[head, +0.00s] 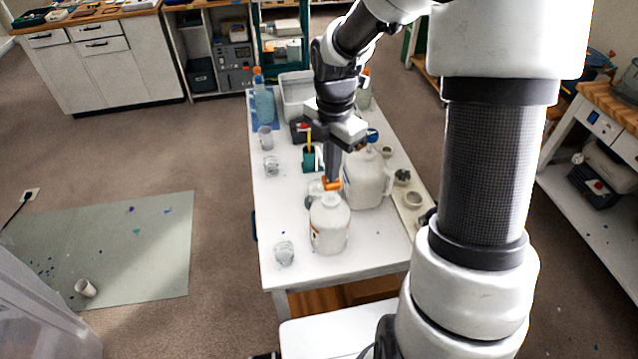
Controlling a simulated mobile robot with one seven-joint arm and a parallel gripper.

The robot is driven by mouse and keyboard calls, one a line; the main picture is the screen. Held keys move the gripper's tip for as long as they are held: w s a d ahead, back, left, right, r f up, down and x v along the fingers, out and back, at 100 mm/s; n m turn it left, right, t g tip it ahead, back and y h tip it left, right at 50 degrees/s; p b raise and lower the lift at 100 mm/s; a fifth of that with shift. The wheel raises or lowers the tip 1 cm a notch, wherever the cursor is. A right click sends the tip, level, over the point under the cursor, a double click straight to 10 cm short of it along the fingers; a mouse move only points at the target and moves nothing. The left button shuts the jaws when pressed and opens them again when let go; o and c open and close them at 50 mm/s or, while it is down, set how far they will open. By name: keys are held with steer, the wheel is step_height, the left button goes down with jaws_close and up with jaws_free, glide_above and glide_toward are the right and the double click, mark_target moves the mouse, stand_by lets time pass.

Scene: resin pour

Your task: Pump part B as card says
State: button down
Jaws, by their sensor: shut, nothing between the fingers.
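A white jug (329,232) with an orange pump head (332,185) stands upright near the front of the white table (285,205). My gripper (333,176) is shut and points down just above or on the pump head; I cannot tell if they touch. A larger white jug (367,183) stands close behind and to the right, with a blue top (373,135) partly hidden by my gripper. A clear cup (284,253) stands on the table left of the front jug. No readable card shows, and the jug labels are too small to read.
More cups (271,165) stand along the table's left side, with a dark green pen holder (311,158) nearby. A blue bottle (263,100) and a grey bin (297,95) stand at the back. Small pots (413,200) line the right edge. A white cup (86,288) lies on the floor mat (110,245).

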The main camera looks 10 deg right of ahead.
steer(key=shift+f, duration=0.15)
steer(key=shift+f+b, duration=1.05)
steer(key=shift+f, duration=0.55)
step_height(320, 180, up, 4)
steer(key=p, duration=0.3)
steer(key=shift+f, duration=0.3)
